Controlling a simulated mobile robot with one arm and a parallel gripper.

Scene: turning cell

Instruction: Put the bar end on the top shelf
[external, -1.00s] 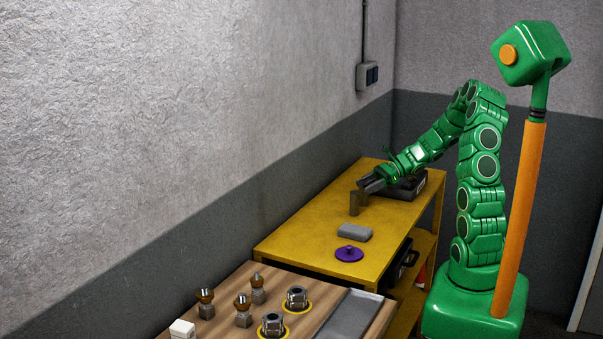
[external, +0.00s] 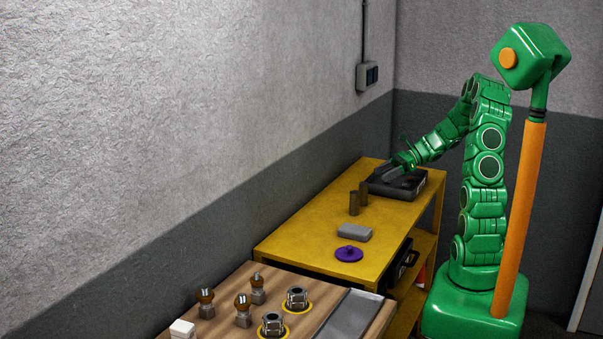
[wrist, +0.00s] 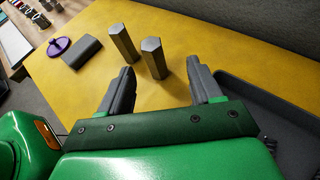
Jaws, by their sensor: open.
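Two grey hexagonal bar ends stand upright side by side on the yellow top shelf (external: 310,231). The nearer one in the external view (external: 354,203) and the other just behind it (external: 364,193) are a small gap apart. In the wrist view, one bar end (wrist: 154,58) stands just beyond my open fingertips and the other (wrist: 122,43) stands farther off to the left. My gripper (wrist: 160,67) is open and empty, its fingers apart from both bars. In the external view my gripper (external: 384,171) is behind the bars, near a dark tray.
The dark tray (external: 431,187) sits at the far end of the top shelf. A grey block (external: 355,233) and a purple knobbed disc (external: 349,254) lie nearer the front. A wooden bench (external: 230,328) with several fittings adjoins the shelf. The wall runs along the left.

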